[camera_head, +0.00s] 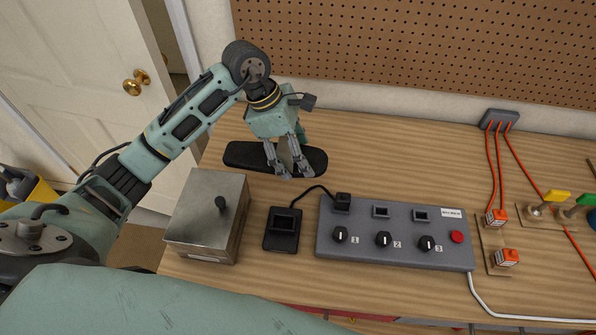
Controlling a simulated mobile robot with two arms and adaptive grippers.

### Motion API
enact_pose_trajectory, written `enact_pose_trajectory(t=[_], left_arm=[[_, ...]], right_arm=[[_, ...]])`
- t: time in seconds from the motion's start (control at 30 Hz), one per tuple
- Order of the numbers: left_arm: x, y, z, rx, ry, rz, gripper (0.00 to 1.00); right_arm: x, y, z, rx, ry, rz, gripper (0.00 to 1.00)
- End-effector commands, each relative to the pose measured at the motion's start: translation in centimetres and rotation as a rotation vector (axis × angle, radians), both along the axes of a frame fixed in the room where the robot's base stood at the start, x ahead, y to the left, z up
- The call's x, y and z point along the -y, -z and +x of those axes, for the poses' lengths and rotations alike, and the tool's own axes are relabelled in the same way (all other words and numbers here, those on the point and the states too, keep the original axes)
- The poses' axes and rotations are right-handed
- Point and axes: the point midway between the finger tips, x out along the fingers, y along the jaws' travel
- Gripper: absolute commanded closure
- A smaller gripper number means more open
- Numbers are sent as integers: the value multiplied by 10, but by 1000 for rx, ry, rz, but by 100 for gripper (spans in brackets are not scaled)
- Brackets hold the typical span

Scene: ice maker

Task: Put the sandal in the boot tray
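A long, flat black object with rounded ends (240,155) lies on the wooden bench near the wall. It may be the sandal, but my arm hides its middle and I cannot be sure. My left gripper (294,174) points down over it, its fingers crossing in front of its middle. The fingertips look apart, with a greyish-tan shape between the fingers. I cannot tell whether they grip anything. I cannot make out a boot tray in this view. My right gripper is not in view.
A metal box with a black knob (208,215) stands at the front left of the bench. A small black device (283,230) is wired to a grey control panel (395,250). Orange-cabled blocks (506,257) lie at the right. A pegboard (420,50) covers the wall.

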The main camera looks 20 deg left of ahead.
Motion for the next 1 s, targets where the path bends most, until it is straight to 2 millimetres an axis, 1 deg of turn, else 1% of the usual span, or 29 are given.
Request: enact_pose_trajectory(t=[0.03, 0.1, 0.2, 0.3, 0.4, 0.47, 0.7, 1.0], left_arm=[[1, 11, -2, -9, -2, -4, 59], [1, 27, -1, -6, -3, -3, 59], [1, 46, -1, -3, -1, -3, 59], [0, 56, 1, 0, 0, -2, 59], [1, 62, 1, 0, 0, -2, 59], [1, 67, 0, -2, 0, -2, 59], [0, 97, 0, -1, -1, -1, 59], [0, 102, 1, 3, 1, 1, 59]], right_arm=[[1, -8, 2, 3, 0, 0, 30], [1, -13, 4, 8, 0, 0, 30], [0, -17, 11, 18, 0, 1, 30], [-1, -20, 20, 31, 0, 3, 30], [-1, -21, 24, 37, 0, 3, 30], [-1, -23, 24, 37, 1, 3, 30], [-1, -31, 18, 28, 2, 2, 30], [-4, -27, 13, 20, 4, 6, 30]])
